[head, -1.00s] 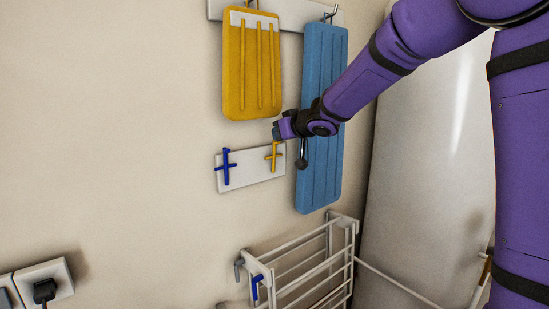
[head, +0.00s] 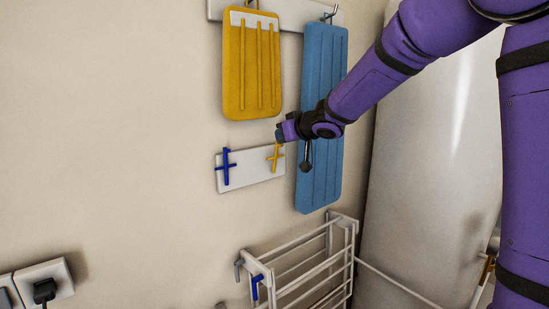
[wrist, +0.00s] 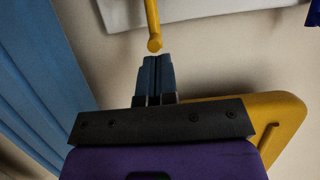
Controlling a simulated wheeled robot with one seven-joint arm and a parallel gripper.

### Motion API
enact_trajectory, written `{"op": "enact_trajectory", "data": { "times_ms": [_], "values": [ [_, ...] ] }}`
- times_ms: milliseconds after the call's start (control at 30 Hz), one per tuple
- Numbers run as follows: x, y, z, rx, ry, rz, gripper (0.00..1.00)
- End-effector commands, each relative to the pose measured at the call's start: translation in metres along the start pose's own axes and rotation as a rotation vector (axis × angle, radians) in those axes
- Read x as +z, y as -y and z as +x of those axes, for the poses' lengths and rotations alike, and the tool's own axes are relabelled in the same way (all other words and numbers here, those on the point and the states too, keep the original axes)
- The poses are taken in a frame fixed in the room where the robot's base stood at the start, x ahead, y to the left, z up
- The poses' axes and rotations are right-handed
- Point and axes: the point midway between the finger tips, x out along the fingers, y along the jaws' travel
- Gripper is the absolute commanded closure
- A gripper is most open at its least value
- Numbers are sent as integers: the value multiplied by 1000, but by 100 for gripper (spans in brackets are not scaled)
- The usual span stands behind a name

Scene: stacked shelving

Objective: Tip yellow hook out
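The yellow hook (head: 275,157) is on the right of a small white plate (head: 250,169) on the wall, its upper end leaning slightly right. My gripper (head: 279,135) is just above that upper end. In the wrist view my gripper's blue fingers (wrist: 155,62) are pressed together with nothing visible between them. The rounded end of the yellow hook (wrist: 154,38) is right in front of the fingertips; I cannot tell whether they touch. A blue hook (head: 226,166) is upright on the plate's left.
A yellow board (head: 251,75) hangs above the plate, and a long blue board (head: 318,175) hangs close to its right, behind my wrist. A white wire rack (head: 310,262) stands below.

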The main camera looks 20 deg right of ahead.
Motion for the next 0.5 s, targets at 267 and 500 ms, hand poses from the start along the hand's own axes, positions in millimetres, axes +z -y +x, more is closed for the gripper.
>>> {"op": "enact_trajectory", "data": {
  "times_ms": [267, 500],
  "values": [
    [7, 0, -5, 0, 4, 1, 100],
    [10, 0, -10, 1, 3, 2, 100]
  ]
}}
